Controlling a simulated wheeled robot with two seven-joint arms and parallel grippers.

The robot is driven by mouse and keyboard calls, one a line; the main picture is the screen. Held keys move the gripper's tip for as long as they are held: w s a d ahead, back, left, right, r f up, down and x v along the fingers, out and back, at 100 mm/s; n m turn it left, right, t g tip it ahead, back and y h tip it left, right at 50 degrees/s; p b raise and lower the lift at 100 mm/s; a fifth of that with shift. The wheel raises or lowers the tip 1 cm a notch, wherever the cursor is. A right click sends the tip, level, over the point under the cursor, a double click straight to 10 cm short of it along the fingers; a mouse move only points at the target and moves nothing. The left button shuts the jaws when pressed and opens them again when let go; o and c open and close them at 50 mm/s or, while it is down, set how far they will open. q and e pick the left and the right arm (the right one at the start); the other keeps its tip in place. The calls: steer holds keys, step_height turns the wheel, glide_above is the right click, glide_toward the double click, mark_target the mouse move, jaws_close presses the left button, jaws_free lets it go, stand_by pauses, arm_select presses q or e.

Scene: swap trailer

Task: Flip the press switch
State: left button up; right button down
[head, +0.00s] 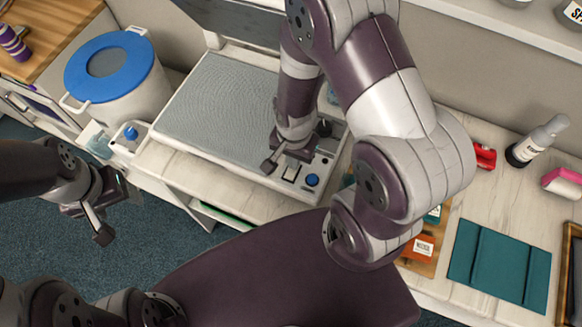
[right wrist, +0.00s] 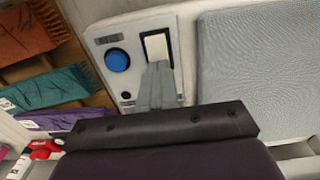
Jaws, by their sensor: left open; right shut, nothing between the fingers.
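The press (head: 215,105) stands on the counter with its lid raised and its grey padded bed bare. Its control panel, at the bed's right front, has a white rocker switch (head: 290,173) beside a round blue button (head: 312,180). In the right wrist view the switch (right wrist: 156,46) is upper centre, with the blue button (right wrist: 117,60) to its left. My right gripper (head: 270,165) is shut and empty, low over the panel. Its fingertips (right wrist: 158,72) overlap the switch's near end; I cannot tell whether they touch. My left gripper (head: 118,212) is open and empty, away from the press.
A white bucket with a blue lid (head: 107,65) stands left of the press.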

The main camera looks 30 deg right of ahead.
steer(key=shift+f, duration=0.35)
steer(key=shift+r, duration=0.1)
step_height(320, 180, up, 7)
steer(key=p, duration=0.6)
steer(key=shift+p, duration=0.3)
